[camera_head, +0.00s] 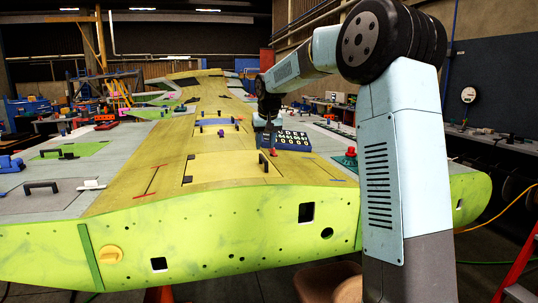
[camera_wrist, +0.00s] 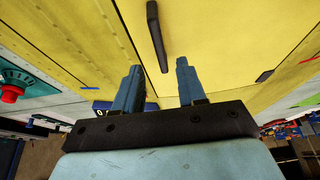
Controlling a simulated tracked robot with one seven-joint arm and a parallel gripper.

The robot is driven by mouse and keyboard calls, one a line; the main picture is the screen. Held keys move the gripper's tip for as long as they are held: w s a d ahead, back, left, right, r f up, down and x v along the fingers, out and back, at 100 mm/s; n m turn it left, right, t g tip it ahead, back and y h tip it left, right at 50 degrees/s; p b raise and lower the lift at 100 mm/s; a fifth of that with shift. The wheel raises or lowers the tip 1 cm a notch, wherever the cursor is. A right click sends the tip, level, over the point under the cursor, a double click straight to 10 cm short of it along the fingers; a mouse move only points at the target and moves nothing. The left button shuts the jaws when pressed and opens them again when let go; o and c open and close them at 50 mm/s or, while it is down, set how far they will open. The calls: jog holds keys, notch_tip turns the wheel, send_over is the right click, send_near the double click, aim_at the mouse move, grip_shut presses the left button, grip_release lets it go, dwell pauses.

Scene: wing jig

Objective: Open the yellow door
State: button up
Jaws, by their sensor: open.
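The yellow door (camera_head: 228,168) is a flat panel in the top of the wing, and it looks shut, flush with the skin around it. A black bar handle (camera_head: 264,163) stands on its right part. My gripper (camera_head: 267,145) is over the wing just behind the handle. In the wrist view the yellow door (camera_wrist: 215,35) fills much of the upper picture. The handle (camera_wrist: 156,35) runs down toward the gap between the two fingertips of my gripper (camera_wrist: 160,66). The fingers are apart with nothing held. I cannot tell how high they are above the door.
A blue block with white characters (camera_head: 292,140) stands right of my gripper. A red knob on a green base (camera_head: 350,154) is farther right; the red knob (camera_wrist: 11,94) also shows in the wrist view. Other black handles (camera_head: 41,186) stand on the left of the wing.

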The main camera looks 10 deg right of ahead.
aim_at(264, 157)
jog(key=shift+x, duration=2.75)
grip_shut()
